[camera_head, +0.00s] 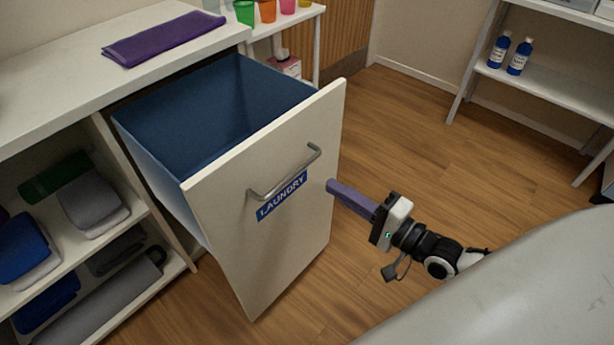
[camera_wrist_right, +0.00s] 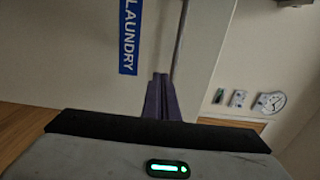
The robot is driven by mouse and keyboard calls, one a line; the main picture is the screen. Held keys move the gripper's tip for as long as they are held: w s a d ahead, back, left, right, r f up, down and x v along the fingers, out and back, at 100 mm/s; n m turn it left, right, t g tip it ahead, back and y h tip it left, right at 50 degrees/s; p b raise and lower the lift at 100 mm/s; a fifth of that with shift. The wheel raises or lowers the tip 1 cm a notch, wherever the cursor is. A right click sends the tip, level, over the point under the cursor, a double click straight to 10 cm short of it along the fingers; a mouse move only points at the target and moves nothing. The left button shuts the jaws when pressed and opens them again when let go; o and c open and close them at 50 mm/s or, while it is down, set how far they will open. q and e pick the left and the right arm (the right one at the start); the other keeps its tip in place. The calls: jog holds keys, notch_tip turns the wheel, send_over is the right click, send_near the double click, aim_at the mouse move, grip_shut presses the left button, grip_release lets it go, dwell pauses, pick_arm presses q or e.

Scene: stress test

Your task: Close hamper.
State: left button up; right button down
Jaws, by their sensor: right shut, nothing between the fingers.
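The laundry hamper's white front panel (camera_head: 285,235) is tilted out from the cabinet, and its blue bin (camera_head: 215,110) shows open and empty as far as I can see. A metal bar handle (camera_head: 287,175) and a blue "LAUNDRY" label (camera_head: 282,196) are on the panel. My right gripper (camera_head: 330,186) has purple fingers, shut and empty, pointing at the panel just right of the label. I cannot tell if the tips touch it. In the right wrist view the shut fingers (camera_wrist_right: 162,82) lie in front of the panel, right of the label (camera_wrist_right: 130,35). My left gripper is not in view.
A white counter (camera_head: 60,85) with a folded purple cloth (camera_head: 160,38) is above the hamper. Shelves with rolled towels (camera_head: 95,200) stand at left. A shelf with two blue bottles (camera_head: 518,57) is at the back right. The wooden floor (camera_head: 420,120) between is clear.

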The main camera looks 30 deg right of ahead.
aim_at(296, 163)
jog(key=b+x, duration=0.3)
jog(key=x, duration=0.6)
jog(key=shift+f, duration=0.1)
